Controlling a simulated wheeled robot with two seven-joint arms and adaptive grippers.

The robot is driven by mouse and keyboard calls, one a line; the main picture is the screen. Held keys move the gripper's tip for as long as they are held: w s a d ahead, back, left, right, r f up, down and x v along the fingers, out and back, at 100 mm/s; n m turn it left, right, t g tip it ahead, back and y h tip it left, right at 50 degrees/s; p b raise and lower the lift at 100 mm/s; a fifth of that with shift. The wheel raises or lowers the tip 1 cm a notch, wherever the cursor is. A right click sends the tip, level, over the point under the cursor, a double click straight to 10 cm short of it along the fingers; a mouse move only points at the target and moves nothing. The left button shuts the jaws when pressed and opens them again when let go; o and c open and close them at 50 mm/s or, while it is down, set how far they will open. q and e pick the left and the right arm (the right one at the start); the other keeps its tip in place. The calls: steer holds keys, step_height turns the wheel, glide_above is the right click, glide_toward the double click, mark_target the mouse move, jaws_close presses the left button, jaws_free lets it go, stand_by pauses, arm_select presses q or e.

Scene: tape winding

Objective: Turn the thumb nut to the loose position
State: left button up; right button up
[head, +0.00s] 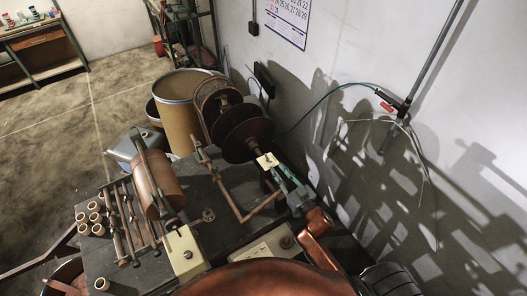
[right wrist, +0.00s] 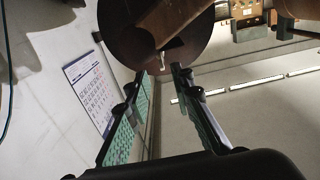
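A small pale metal piece, which looks like the thumb nut (right wrist: 162,62), shows in the right wrist view in front of a dark round disc (right wrist: 120,20) and below a brown bar (right wrist: 175,22). My right gripper (right wrist: 159,72) is open, its two green-padded fingers on either side of that piece in the picture. I cannot tell whether they touch it. In the head view the right gripper (head: 277,168) is by a cream block (head: 267,160) near the dark discs (head: 248,133). The nut cannot be made out there. My left gripper is not in view.
A brown roller (head: 158,183) and another cream block (head: 185,252) stand on the dark bench, with several small tubes (head: 97,229) at its left. A large drum (head: 182,108) stands behind. The wall with a calendar (head: 288,18) and a red-handled valve (head: 387,107) is close at right.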

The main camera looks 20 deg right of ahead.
mark_target(268, 158)
steer(key=w, duration=0.2)
steer(key=w+a, duration=0.1)
steer(key=w, duration=0.2)
steer(key=w+p, duration=0.1)
steer(key=w, duration=0.2)
steer(key=shift+a+r, duration=0.1)
steer(key=shift+a, duration=0.05)
steer(key=shift+c, duration=0.3)
jaws_close()
